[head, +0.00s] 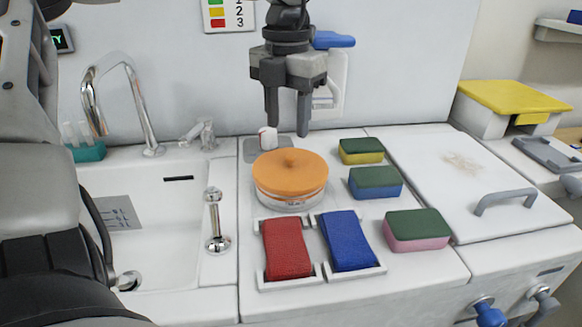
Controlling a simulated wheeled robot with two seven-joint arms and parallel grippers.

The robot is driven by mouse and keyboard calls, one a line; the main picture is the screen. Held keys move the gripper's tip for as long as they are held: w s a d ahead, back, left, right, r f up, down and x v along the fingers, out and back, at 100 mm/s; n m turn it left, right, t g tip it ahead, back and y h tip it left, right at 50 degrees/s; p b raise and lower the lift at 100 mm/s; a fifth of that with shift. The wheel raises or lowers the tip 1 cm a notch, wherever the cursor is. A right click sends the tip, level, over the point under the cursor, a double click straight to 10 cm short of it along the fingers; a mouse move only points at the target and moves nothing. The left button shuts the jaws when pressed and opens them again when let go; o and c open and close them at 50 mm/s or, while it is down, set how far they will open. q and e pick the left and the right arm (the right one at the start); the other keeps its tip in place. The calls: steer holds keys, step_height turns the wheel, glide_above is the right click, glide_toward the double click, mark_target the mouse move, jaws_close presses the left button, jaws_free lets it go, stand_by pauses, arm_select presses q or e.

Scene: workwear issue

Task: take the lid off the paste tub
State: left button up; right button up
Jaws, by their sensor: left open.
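The paste tub (290,201) stands on the white counter, a low, round, pale tub just right of the sink. My left gripper (287,128) hangs above and slightly behind the knob in the picture, fingers pointing down. It is open and empty, apart from the lid. My right gripper is not in view.
A red cloth (286,249) and a blue cloth (347,241) lie in white holders before the tub. Several sponges (375,182) sit to its right, beside a white cover with a grey handle (505,199). The sink (165,225) and tap (139,105) are left.

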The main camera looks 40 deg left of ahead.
mark_target(290, 155)
arm_select(q)
steer(key=shift+d+f+p, duration=0.2)
steer(key=shift+f+p, duration=0.1)
steer(key=shift+f, duration=2.85)
steer(key=shift+w, duration=0.1)
jaws_close()
